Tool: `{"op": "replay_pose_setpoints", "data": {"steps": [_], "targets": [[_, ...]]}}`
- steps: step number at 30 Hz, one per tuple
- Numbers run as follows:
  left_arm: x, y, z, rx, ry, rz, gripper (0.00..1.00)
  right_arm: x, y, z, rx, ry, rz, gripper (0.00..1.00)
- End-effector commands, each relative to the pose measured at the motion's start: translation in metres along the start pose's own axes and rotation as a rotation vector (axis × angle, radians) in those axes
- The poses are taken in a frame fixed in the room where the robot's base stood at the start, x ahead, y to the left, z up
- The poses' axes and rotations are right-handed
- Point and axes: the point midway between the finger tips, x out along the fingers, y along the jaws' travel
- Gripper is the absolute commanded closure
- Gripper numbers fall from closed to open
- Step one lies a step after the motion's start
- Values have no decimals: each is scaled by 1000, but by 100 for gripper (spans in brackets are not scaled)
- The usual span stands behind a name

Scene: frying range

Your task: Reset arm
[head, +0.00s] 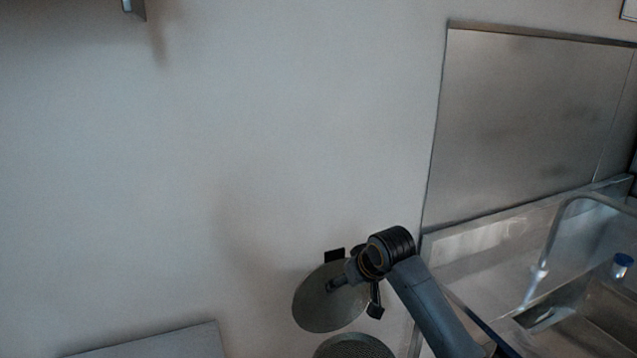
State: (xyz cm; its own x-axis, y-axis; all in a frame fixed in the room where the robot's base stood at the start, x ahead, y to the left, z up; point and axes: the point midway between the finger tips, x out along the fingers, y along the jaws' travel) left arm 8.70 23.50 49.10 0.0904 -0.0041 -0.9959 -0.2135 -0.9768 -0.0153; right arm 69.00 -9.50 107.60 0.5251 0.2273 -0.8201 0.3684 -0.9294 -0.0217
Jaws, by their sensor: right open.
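My right arm comes in from the lower right, and its gripper (354,283) is open, with its two dark fingers spread apart. The gripper overlaps a round grey metal disc (322,308) in the picture; I cannot tell whether they touch. Nothing shows clearly held between the fingers. My left gripper is not in view.
A round mesh-like piece (353,347) is cut off at the bottom edge. A steel sink (580,325) with a curved tap (553,235) and a blue-capped item (622,262) stands at right, below a metal wall panel (530,120). The pale wall (250,120) is bare.

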Motion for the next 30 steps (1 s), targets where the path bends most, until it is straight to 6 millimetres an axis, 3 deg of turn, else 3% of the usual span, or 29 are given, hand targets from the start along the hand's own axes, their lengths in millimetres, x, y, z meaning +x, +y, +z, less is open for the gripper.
{"op": "replay_pose_setpoints", "data": {"steps": [1,8,14,18,24,30], "targets": [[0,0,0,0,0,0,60,12,-9,32,3,-21,-14,21],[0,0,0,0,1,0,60,26,-34,155,30,-79,-31,21],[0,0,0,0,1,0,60,8,-46,259,74,-135,-10,21],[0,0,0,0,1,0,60,-18,-50,325,107,-180,23,21],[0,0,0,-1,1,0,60,-54,-51,383,136,-228,69,21],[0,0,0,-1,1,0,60,-84,-50,418,154,-265,105,21]]}}
